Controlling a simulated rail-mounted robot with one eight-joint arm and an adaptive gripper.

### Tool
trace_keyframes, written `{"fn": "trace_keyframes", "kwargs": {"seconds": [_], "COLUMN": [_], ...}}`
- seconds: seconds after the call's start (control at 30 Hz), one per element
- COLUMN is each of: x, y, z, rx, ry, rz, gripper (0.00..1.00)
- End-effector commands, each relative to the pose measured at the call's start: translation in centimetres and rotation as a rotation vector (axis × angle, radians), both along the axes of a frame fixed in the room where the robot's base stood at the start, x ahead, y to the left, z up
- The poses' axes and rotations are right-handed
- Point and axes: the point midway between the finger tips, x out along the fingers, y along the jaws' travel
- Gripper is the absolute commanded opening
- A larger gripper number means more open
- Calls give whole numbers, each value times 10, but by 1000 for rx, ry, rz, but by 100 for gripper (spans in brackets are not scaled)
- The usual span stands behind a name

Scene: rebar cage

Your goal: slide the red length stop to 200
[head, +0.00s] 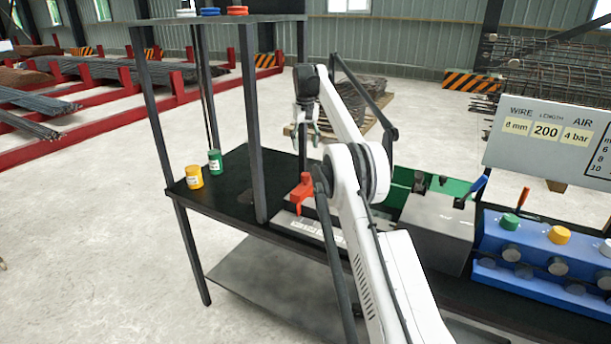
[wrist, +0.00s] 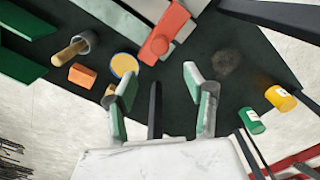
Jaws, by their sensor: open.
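The red length stop (head: 301,193) sits on the pale length scale (head: 305,228) on the black bench, partly beside my arm. The scale's numbers are too small to read. In the wrist view the red stop (wrist: 160,42) lies across the pale rail (wrist: 126,20), beyond my fingertips. My gripper (head: 307,135) is open and empty, above the bench and apart from the stop. In the wrist view its two fingers (wrist: 160,75) stand apart with nothing between them. The sign (head: 547,133) reads wire 8 mm, length 200, air 4 bar.
A yellow can (head: 194,177) and a green can (head: 215,162) stand at the bench's left end. Dark frame posts (head: 252,130) rise from the bench. A blue block with knobs (head: 545,250) stands at right. A wooden-handled tool (wrist: 72,52) and an orange block (wrist: 83,74) lie left of my fingers.

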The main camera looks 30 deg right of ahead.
Motion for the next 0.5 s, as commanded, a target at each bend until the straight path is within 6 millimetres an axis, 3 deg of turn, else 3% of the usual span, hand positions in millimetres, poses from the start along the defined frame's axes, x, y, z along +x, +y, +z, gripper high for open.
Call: {"fn": "trace_keyframes", "kwargs": {"seconds": [0.27,0.5], "x": [1,0], "y": [-1,-1], "z": [-20,-57], "rx": [1,1], "ry": [3,3], "rz": [0,0], "gripper": [48,48]}}
